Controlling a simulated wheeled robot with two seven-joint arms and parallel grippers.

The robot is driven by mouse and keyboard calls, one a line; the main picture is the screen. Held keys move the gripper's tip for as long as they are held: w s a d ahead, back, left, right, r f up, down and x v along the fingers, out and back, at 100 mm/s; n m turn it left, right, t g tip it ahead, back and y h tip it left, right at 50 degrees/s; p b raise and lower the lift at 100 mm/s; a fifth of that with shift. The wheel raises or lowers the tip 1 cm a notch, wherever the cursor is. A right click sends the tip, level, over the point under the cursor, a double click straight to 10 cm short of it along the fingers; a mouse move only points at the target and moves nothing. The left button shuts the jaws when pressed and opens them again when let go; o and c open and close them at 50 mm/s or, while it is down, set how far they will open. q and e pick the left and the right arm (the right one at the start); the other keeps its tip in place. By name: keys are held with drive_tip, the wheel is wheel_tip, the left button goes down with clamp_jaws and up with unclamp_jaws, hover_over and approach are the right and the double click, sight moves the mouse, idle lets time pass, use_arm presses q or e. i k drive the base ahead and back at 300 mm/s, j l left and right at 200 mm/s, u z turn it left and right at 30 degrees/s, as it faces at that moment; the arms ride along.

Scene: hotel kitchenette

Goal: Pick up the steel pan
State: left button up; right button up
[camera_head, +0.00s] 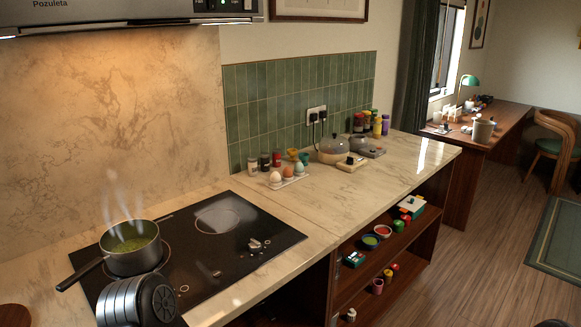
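A dark, ribbed round part, apparently a link of my arm, is in front of the pan at the bottom of the view. No fingers of either gripper can be made out.
The range hood (130,14) hangs above the cooktop. An egg holder (287,181), several jars and a lidded pot (333,152) stand toward the back of the marble counter (400,168). Open shelves (360,275) are below.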

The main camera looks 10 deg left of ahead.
sight(113, 261)
drive_tip(key=j+u, duration=0.1)
drive_tip(key=u, duration=0.35)
drive_tip(key=j+u, duration=0.1)
drive_tip(key=u, duration=0.35)
drive_tip(key=i+u, duration=0.1)
drive_tip(key=u, duration=0.35)
drive_tip(key=l, duration=0.55)
drive_tip(key=k+l+u, duration=0.15)
drive_tip(key=l, duration=0.95)
drive_tip(key=k+l+u, duration=0.15)
drive_tip(key=l, duration=0.95)
drive_tip(key=k+l+u, duration=0.15)
drive_tip(key=l, duration=0.35)
